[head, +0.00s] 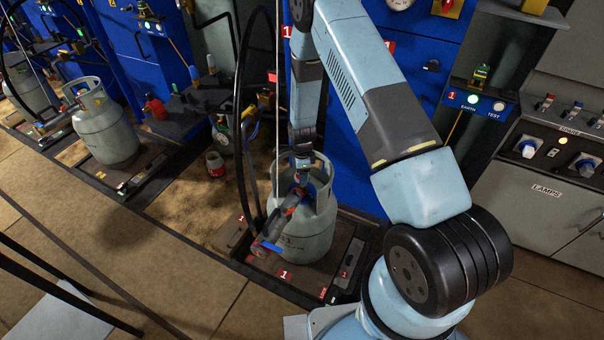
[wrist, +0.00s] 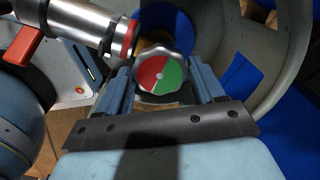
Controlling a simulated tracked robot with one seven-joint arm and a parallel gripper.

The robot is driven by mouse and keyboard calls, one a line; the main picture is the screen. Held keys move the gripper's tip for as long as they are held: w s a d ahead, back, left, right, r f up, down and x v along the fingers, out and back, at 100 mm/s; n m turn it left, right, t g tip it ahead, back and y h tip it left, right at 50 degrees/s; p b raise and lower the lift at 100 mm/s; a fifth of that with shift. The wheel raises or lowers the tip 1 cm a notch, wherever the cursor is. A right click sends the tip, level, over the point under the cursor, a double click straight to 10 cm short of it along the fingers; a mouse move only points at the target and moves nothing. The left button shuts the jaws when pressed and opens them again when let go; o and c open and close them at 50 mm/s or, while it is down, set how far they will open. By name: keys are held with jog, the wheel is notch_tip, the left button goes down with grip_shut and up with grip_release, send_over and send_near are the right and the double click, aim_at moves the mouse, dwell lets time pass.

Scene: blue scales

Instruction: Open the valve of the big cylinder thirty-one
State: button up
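The big grey cylinder (head: 307,240) stands upright on scale 1 (head: 318,283) in the head view; its marking is too small to read surely. My gripper (head: 301,178) points down into its collar. In the wrist view the valve's round handwheel (wrist: 160,74), with a red and green face, lies between the two fingers of my gripper (wrist: 160,88). The fingers are apart, one on each side of the wheel and very close to its rim; contact cannot be made out. The valve body below the wheel is hidden.
A filling head (head: 272,232) with a hose hangs at the cylinder's left front; its metal barrel (wrist: 88,20) and red lever (wrist: 27,40) are close left of the fingers. The collar (wrist: 285,60) curves round on the right. Another cylinder (head: 105,130) stands on a scale further left.

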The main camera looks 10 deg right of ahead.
jog(key=c, duration=0.6)
jog(key=shift+o, duration=0.2)
